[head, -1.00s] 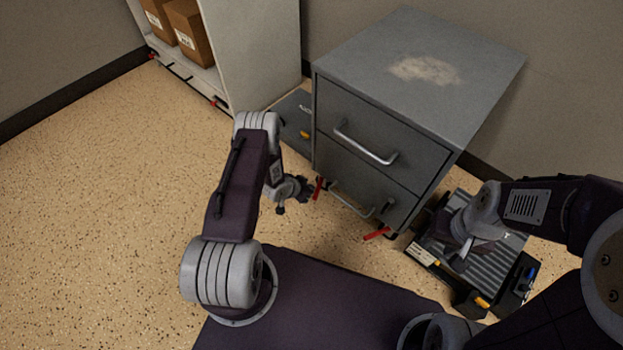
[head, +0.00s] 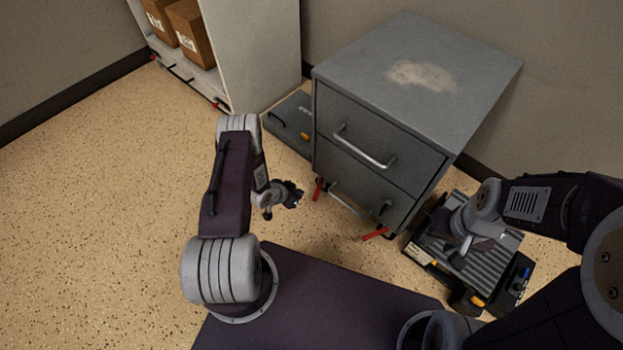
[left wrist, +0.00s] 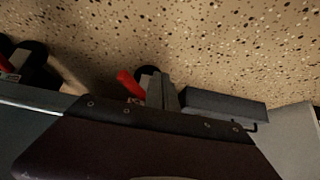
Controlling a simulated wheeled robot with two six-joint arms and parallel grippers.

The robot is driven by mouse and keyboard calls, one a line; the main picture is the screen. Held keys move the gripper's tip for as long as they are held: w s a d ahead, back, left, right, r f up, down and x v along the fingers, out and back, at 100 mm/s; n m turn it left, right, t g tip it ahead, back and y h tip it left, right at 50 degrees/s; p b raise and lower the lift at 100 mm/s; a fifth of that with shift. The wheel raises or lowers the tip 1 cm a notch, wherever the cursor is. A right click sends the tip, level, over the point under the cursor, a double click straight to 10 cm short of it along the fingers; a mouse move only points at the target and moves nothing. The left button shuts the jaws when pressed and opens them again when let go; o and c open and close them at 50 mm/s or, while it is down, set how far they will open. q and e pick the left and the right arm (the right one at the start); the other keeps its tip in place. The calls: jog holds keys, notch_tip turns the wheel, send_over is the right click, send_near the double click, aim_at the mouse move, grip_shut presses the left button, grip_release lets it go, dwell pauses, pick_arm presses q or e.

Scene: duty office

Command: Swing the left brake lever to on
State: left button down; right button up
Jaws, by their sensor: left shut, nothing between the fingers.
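The grey two-drawer cabinet (head: 375,115) has two red brake levers low at its front. The left brake lever (head: 318,189) points down and outward near the left front corner. The right brake lever (head: 375,233) sticks out near the right front corner. My left gripper (head: 298,196) is shut and empty, just left of the left lever, with a small apparent gap. A red lever also shows in the left wrist view (left wrist: 128,83), beside a dark caster. My right gripper (head: 470,243) is over the ribbed platform at right; its fingers are too unclear to read.
A dark flat case (head: 290,125) with a yellow latch lies on the floor left of the cabinet. A white shelf (head: 255,55) with cardboard boxes stands behind it. The ribbed grey platform (head: 490,262) stands at right. Speckled floor is clear at left.

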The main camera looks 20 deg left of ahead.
pick_arm(q)
jog(key=s+a+r+p, duration=0.2)
jog(key=s+r+p, duration=0.3)
jog(key=s+p, duration=0.1)
jog(key=shift+a, duration=0.3)
dwell(0.5)
notch_tip(320, 180, up, 21)
jog(key=w+a+n+g+y+p, duration=0.1)
jog(key=w+g+y+p, duration=0.2)
jog(key=s+d+r+n+g+p, duration=0.1)
jog(key=s+d+r+n+p, duration=0.1)
jog(key=s+d+r, duration=0.45)
jog(key=s+d+r+n+g+p, duration=0.1)
jog(key=s+d+r+n+g, duration=0.15)
jog(key=s+r, duration=0.75)
notch_tip(320, 180, up, 39)
jog(key=w+p, duration=0.2)
jog(key=p, duration=3.5)
jog(key=shift+w+d+m+t+p, duration=0.2)
jog(key=shift+d+m+t+p, duration=0.15)
jog(key=shift+m+p, duration=0.1)
